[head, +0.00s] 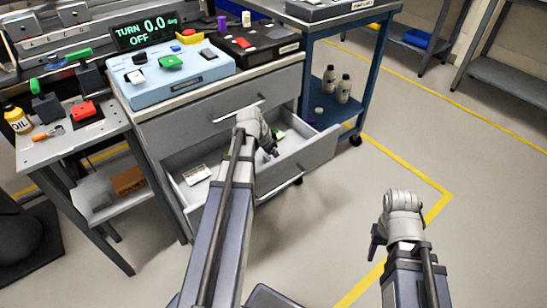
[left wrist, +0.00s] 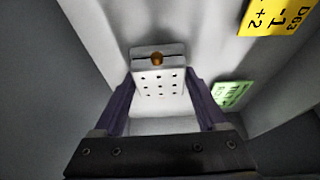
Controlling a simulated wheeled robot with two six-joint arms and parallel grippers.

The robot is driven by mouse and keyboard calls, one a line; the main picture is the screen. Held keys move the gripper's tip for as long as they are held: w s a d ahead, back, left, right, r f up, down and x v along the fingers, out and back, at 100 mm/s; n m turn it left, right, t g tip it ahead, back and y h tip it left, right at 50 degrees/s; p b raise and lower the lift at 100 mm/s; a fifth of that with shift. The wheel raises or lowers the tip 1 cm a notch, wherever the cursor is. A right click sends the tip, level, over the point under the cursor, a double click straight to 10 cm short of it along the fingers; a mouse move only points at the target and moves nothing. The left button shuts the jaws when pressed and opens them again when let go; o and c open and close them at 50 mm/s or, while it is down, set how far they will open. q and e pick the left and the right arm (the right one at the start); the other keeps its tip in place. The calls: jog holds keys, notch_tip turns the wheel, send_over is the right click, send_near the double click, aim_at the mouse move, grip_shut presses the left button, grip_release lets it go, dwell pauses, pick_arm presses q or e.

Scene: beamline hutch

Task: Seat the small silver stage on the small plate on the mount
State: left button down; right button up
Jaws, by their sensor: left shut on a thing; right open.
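The small silver stage (left wrist: 158,88) is a pale block with rows of dark holes and a brass-coloured knob, between the two purple fingers of my left gripper (left wrist: 160,96). In the head view, my left gripper (head: 268,148) reaches into the open drawer (head: 222,198), and its own arm hides the stage there. My left gripper is shut on the stage. My right gripper (head: 376,240) is open over the floor at the right, mostly hidden behind its wrist. I cannot pick out the small plate on the mount for certain.
A white card (head: 196,174) lies in the drawer. A light blue box (head: 178,84) with coloured pieces and a dark box (head: 250,52) stand on the cabinet. A side table (head: 50,150) is at the left, a blue cart (head: 325,118) behind.

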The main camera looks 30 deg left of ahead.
pick_arm(q)
grip_release()
jog(key=shift+f, duration=0.15)
jog(key=p+v, duration=0.7)
jog(key=v, duration=0.1)
jog(key=shift+d, duration=0.15)
jog(key=shift+f, duration=0.1)
